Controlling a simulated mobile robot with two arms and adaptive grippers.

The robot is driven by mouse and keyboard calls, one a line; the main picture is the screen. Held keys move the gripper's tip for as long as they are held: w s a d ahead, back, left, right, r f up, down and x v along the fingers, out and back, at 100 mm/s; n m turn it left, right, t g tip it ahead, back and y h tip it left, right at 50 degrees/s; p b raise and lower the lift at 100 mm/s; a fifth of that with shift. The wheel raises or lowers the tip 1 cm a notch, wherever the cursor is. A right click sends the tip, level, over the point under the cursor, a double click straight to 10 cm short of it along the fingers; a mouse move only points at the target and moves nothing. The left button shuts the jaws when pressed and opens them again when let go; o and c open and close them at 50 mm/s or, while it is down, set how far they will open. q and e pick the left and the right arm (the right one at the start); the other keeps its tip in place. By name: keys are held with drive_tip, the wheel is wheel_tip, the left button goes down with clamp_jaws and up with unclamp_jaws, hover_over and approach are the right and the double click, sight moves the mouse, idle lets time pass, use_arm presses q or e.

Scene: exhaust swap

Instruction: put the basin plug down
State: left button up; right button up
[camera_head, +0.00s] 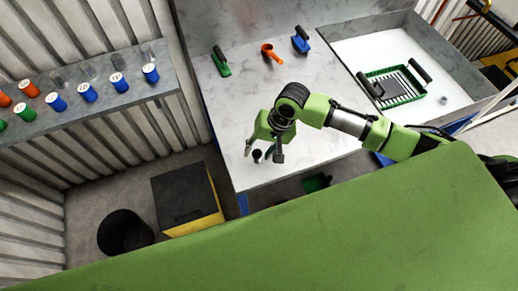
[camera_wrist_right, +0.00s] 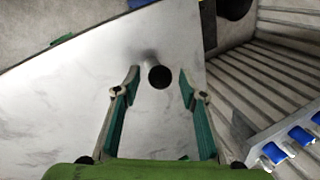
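The basin plug, as I take it, is a small piece with a dark round top (camera_head: 257,156) near the front left corner of the worktop. In the right wrist view its dark end and short grey stem (camera_wrist_right: 158,76) show between the fingertips. My right gripper (camera_head: 263,153) is open above the worktop, pointing down. Its green-padded fingers (camera_wrist_right: 158,84) are spread on either side of the plug, with visible gaps on both sides. The plug appears to stand on the worktop. The white basin (camera_head: 350,55) is at the upper right. My left gripper is not in view.
A green-framed rack (camera_head: 392,85) and a small grey cylinder (camera_head: 443,99) are in the basin. Green (camera_head: 221,62), orange (camera_head: 271,53) and blue (camera_head: 301,40) items sit at the worktop's back. A black bin (camera_head: 125,232) and a black-yellow box (camera_head: 185,197) stand on the floor.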

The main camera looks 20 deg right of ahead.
drive_tip(key=shift+r, duration=0.1)
drive_tip(key=shift+r, duration=0.25)
drive_tip(key=b+v, duration=0.1)
drive_tip(key=v, duration=1.1)
drive_tip(key=shift+r, duration=0.15)
